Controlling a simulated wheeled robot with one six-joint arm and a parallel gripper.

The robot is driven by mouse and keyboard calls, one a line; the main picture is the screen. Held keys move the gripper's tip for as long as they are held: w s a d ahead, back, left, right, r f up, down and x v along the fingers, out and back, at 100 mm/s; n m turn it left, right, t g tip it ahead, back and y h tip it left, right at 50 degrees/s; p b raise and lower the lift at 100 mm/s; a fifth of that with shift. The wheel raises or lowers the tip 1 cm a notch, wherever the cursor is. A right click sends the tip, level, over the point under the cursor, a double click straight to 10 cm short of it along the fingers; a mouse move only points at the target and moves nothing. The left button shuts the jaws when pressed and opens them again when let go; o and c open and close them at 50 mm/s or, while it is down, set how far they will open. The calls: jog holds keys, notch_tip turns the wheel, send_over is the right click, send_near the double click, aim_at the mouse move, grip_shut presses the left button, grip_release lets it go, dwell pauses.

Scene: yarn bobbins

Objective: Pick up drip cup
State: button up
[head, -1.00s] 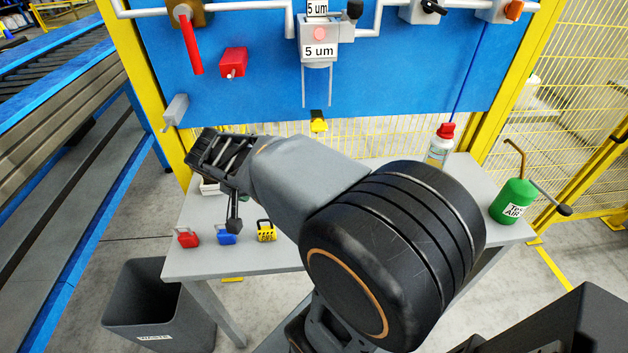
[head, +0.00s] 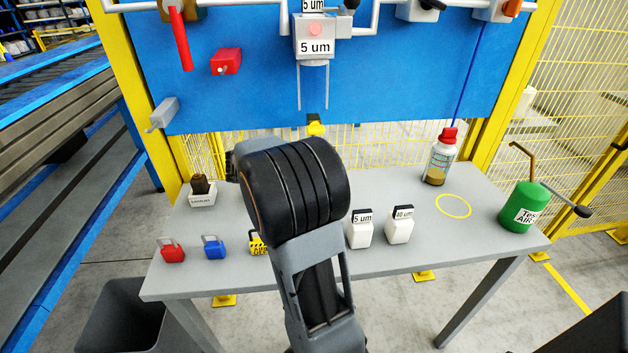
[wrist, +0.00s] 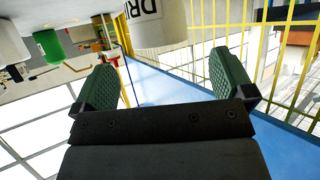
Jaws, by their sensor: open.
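In the head view my arm hides both the gripper and the drip cup.
On the grey table (head: 300,273) stand a red lock (head: 172,251), a blue lock (head: 214,248), two white filter boxes (head: 360,232), a red-capped bottle (head: 440,160) and a green canister (head: 522,208). A yellow ring (head: 453,206) marks bare tabletop. A blue panel (head: 400,80) rises behind.

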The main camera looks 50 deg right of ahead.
jog(key=shift+p+x, duration=0.35)
jog(key=shift+x, duration=2.95)
jog(key=shift+s, duration=0.1)
jog(key=shift+c, duration=0.4)
jog(key=c, duration=1)
jog(key=shift+r, duration=0.1)
